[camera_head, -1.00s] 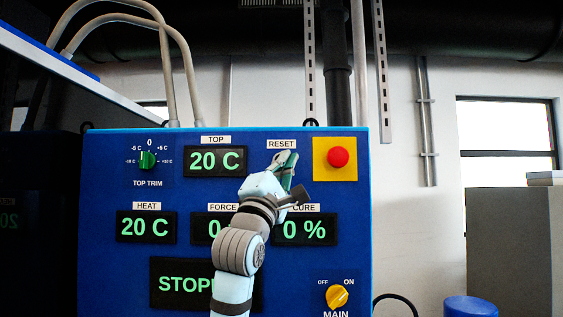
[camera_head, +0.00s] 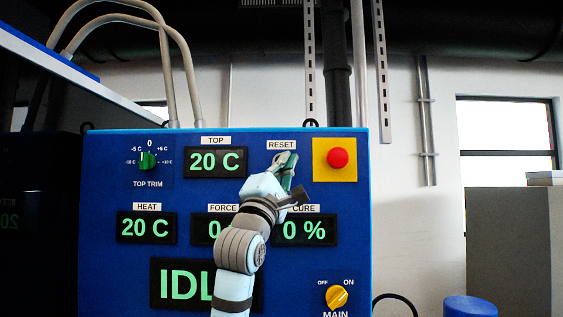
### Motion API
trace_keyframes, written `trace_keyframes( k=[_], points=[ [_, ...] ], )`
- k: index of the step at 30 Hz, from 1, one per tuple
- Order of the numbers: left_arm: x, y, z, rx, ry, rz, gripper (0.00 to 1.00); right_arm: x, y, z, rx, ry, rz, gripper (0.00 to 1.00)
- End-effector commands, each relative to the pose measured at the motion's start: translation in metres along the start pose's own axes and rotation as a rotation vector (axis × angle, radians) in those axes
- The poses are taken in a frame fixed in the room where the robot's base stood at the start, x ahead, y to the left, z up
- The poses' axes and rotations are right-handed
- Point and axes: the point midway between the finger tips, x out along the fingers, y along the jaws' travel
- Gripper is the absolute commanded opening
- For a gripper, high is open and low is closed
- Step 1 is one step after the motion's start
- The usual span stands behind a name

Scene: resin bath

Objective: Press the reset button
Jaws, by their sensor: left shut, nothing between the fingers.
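The reset button's white label RESET (camera_head: 281,145) shows on the blue control panel (camera_head: 100,280). The button itself is hidden behind my left gripper (camera_head: 286,163), whose shut fingertips are just below the label, in front of the panel. I cannot tell from this view whether they touch the button. The large status display (camera_head: 185,285) reads IDL, its right part covered by my left arm. My right gripper is not in view.
A red emergency button (camera_head: 338,158) on a yellow plate sits right of the gripper. The yellow main knob (camera_head: 337,296) points toward ON. Above the left of the panel are grey hoses (camera_head: 168,80). A blue cylinder (camera_head: 470,306) stands at the lower right.

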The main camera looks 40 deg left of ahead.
Motion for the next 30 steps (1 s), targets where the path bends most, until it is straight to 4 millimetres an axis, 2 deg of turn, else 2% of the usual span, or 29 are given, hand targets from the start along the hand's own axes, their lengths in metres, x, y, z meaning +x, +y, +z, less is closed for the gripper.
trace_keyframes(
  k=[11, 22, 30],
  points=[
    [0.001, -0.001, -0.001, 0.001, 0.001, -0.001, 0.0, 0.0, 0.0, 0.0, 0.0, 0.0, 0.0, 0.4],
    [-0.012, 0.005, 0.007, 0.0, 0.0, 0.0, 0.0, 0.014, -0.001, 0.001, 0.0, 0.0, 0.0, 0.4],
    [-0.013, 0.008, 0.008, 0.0, 0.0, 0.0, 0.0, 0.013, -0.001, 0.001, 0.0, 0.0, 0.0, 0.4]
  ],
)
